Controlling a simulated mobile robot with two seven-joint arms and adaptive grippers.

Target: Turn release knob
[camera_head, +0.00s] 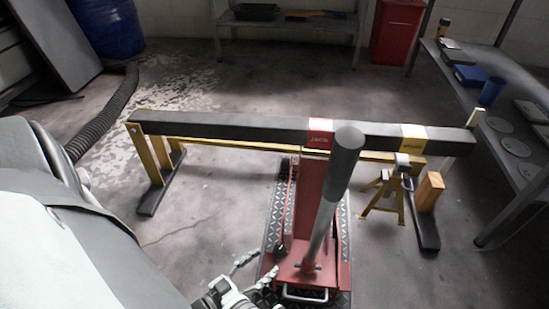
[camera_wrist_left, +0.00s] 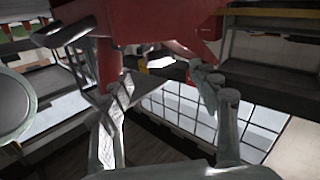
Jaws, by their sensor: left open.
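The red jack (camera_head: 310,185) stands on a dark tread-plate base under the black beam (camera_head: 230,127). Its thick grey handle (camera_head: 338,180) leans up toward me. A small dark knob-like part (camera_head: 280,248) sits low on the jack's left side; I cannot be sure it is the release knob. My left gripper (camera_head: 258,270) is low at the jack's front left, open, its fingers apart near that part. In the left wrist view the open fingers (camera_wrist_left: 160,98) have red jack parts (camera_wrist_left: 135,22) just beyond them; no knob is clear there. My right gripper is not in view.
A yellow frame (camera_head: 155,160) carries the beam. A yellow jack stand (camera_head: 385,195) and a wooden block (camera_head: 429,190) stand right of the jack. A black hose (camera_head: 105,118) lies at left. A shelf (camera_head: 515,165) lines the right. Floor behind the beam is mostly clear.

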